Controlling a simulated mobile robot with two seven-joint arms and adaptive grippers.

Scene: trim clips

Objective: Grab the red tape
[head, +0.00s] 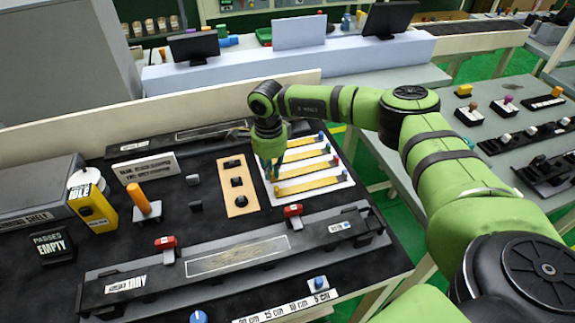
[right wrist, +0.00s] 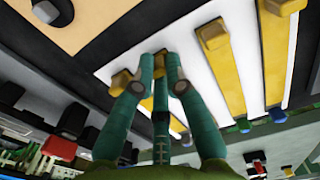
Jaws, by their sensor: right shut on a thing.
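A white board (head: 347,184) holds several yellow tape strips, each with a coloured right end. The red tape (head: 308,169) is the strip with the red end, second from the near side. My right gripper (head: 273,176) is over the board's left side, pointing down. In the right wrist view, its teal fingers (right wrist: 160,88) are shut around the yellow block at the end of a middle strip (right wrist: 160,95), which looks like the red tape. The fingers hide much of this strip. The strip appears to lie on the board. My left gripper is not in view.
A wooden panel with black buttons (head: 231,167) lies left of the board. A dark rail with red clips (head: 293,211) runs along the front. Neighbouring strips (right wrist: 222,65) are close to the fingers.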

